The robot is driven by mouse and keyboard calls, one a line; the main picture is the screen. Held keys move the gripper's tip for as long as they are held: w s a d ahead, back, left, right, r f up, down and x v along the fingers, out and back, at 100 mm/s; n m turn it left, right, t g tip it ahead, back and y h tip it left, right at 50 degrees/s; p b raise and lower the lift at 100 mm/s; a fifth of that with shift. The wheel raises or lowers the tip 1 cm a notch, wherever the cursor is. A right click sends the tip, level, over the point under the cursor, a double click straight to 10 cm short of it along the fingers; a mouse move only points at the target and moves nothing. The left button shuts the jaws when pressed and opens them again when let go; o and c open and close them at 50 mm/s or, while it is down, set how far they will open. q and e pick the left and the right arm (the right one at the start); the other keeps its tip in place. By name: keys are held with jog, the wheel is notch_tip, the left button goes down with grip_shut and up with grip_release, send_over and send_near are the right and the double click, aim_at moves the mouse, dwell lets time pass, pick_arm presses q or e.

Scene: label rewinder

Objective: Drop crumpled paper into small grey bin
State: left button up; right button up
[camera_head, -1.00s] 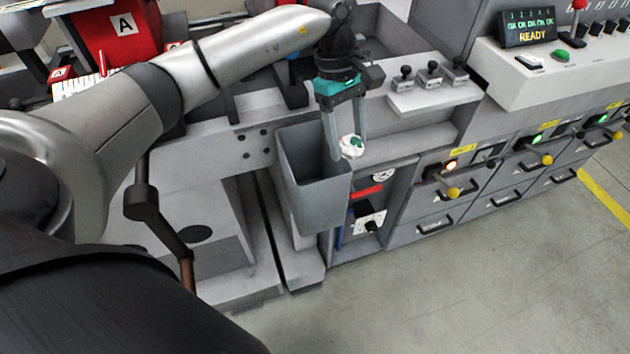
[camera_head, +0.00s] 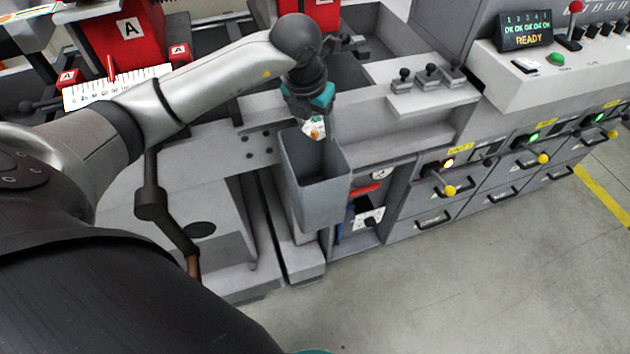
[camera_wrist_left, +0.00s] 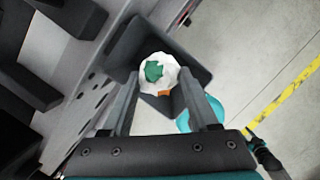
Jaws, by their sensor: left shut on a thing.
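The crumpled paper (camera_head: 314,128) is a small white ball with green and orange patches. My left gripper (camera_head: 313,124) is shut on it and holds it over the mouth of the small grey bin (camera_head: 318,196), near the bin's back rim. In the left wrist view the paper (camera_wrist_left: 158,74) sits between the two fingertips (camera_wrist_left: 160,84), with the bin's opening (camera_wrist_left: 191,60) around and beneath it. The gripper's fingers are mostly hidden in the head view. The bin's visible inside looks dark, and its floor cannot be made out.
The bin hangs on the front of the grey machine. Right of it are an open bay with a red handle (camera_head: 366,189) and several drawers. Small black-knobbed levers (camera_head: 427,75) stand on a ledge behind. The floor in front (camera_head: 420,290) is clear.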

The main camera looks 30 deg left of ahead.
pick_arm(q)
jog(key=n, duration=0.1)
jog(key=a+n, duration=0.1)
jog(key=n+y, duration=0.1)
jog(key=n, duration=0.1)
jog(key=shift+a+r, duration=0.2)
jog(key=shift+a, duration=0.15)
notch_tip(320, 180, down, 6)
jog(key=b, duration=0.4)
jog(key=o, duration=1.4)
jog(key=shift+r, duration=0.1)
jog(key=v, duration=0.7)
jog(key=p+v, duration=0.1)
jog(key=v, duration=0.7)
jog(key=shift+w+r, duration=0.1)
jog(key=shift+w, duration=0.1)
